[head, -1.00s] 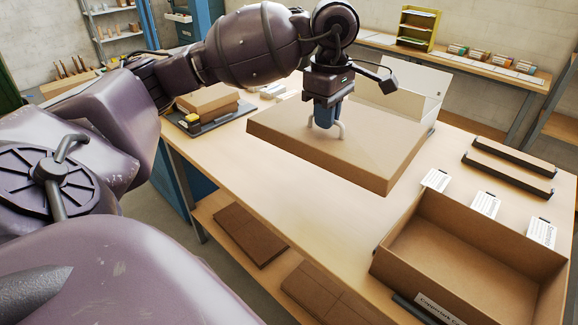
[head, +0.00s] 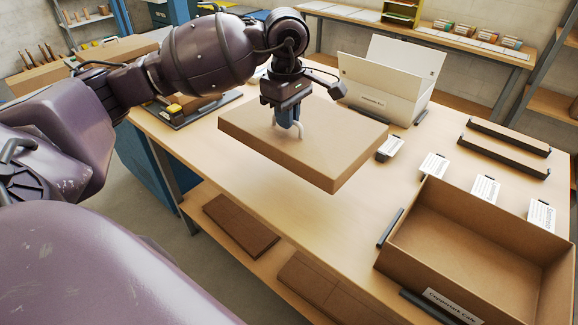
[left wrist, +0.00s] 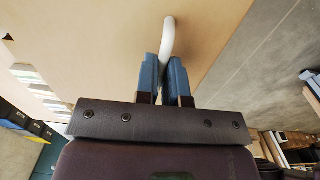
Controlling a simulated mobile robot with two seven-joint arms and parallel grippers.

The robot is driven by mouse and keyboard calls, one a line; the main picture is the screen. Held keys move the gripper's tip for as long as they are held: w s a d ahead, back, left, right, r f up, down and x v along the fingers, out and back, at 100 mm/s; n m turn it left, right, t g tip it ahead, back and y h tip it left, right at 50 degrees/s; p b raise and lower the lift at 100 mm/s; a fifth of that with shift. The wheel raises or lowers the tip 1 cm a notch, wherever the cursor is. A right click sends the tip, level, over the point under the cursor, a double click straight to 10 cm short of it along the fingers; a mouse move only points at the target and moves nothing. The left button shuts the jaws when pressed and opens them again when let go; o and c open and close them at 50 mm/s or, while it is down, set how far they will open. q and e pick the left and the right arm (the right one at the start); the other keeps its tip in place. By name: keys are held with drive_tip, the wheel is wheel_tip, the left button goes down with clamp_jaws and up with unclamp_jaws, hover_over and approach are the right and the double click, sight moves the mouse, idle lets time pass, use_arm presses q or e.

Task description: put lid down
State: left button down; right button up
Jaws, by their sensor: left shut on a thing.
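A brown cardboard lid (head: 335,140) hangs level above the wooden table (head: 330,215) in the head view. My left gripper (head: 290,132) is over the lid's top, shut on its pale curved handle. In the left wrist view, the blue fingers of the left gripper (left wrist: 166,75) close on the white handle (left wrist: 168,38), and the lid's flat top (left wrist: 90,35) fills much of the picture. The lid's underside is hidden. My right gripper is not in view.
An open cardboard box (head: 480,255) with a label stands at the front right. A white open box (head: 385,80) stands behind the lid. Small label cards (head: 434,166) and two dark-edged strips (head: 505,145) lie at the right. Bare table lies in front of the lid.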

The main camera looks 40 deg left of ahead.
use_arm(q)
wheel_tip(320, 180, down, 14)
drive_tip(key=shift+r, duration=0.1)
idle(0.5)
drive_tip(key=c, duration=1.2)
unclamp_jaws()
wheel_tip(320, 180, up, 12)
drive_tip(key=shift+s+r, duration=0.1)
